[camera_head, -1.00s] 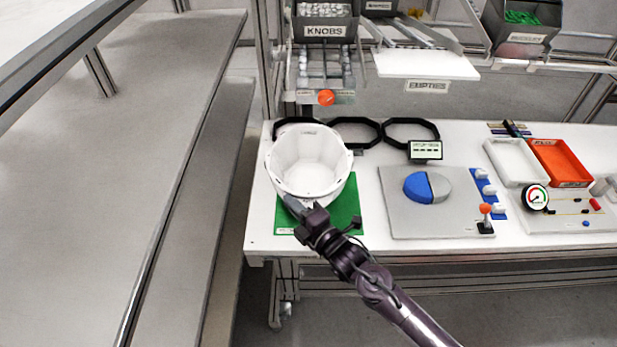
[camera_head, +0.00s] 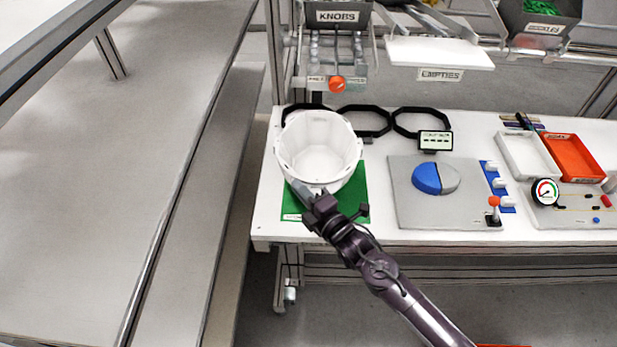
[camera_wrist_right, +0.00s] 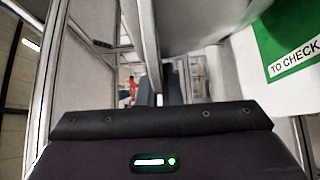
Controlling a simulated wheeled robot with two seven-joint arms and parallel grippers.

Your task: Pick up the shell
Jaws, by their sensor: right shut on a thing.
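The white helmet shell (camera_head: 318,160) is open side up, like a bowl, over the green mat (camera_head: 350,205) near the table's left end. My right gripper (camera_head: 306,190) is at the shell's near side and is shut on it. I cannot tell whether the shell rests on the mat or is slightly above it. The right wrist view shows the gripper's dark body, and the mat (camera_wrist_right: 284,50) with its "TO CHECK" label at the right. My left gripper is not in view.
Black octagonal rings (camera_head: 420,122) lie behind the shell. A grey board with a blue and grey disc (camera_head: 426,178) is to the right, then a white tray (camera_head: 527,178) and an orange tray (camera_head: 570,178). The KNOBS bin (camera_head: 337,16) hangs above. A grey bench (camera_head: 150,150) is left.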

